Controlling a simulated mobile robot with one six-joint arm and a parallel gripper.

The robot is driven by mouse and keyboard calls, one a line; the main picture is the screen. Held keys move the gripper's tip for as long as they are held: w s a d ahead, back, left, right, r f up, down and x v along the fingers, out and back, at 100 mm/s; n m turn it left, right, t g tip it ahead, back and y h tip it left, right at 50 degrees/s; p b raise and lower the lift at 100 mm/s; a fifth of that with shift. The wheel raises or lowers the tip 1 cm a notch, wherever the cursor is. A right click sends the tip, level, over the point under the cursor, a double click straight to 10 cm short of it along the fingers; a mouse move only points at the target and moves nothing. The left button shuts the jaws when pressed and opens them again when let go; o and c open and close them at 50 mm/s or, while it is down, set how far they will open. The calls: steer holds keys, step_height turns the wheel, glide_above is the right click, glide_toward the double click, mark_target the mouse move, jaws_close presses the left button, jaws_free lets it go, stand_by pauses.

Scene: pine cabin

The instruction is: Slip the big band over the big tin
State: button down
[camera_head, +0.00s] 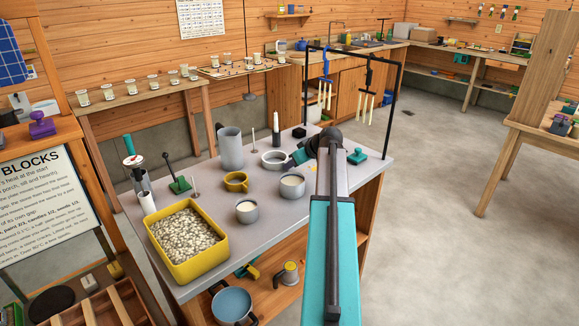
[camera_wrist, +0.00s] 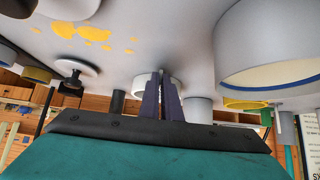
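The big band (camera_head: 274,158) looks like a pale open ring lying flat on the grey worktop. The big tin (camera_head: 293,184) is a grey round tin with cream contents, standing nearer the front. My gripper (camera_head: 296,158) has purple fingers low over the worktop at the band's right side. In the wrist view the picture is inverted. The fingers (camera_wrist: 161,80) show close together with a narrow gap, in front of a pale ring (camera_wrist: 142,84). Whether they hold its wall is hidden. A large pale tin (camera_wrist: 240,75) is close at right there.
A smaller tin (camera_head: 247,213), yellow cup (camera_head: 236,183), grey jug (camera_head: 231,148) and yellow tub of pale pellets (camera_head: 190,272) share the worktop (camera_head: 223,245). A black rack (camera_head: 348,54) rises at the back; a teal block (camera_head: 357,156) is at right.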

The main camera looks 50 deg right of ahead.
steer(key=shift+r, duration=0.15)
steer(key=shift+r+p, duration=1.3)
steer(key=shift+r, duration=1.6)
steer(key=shift+s+r, duration=0.1)
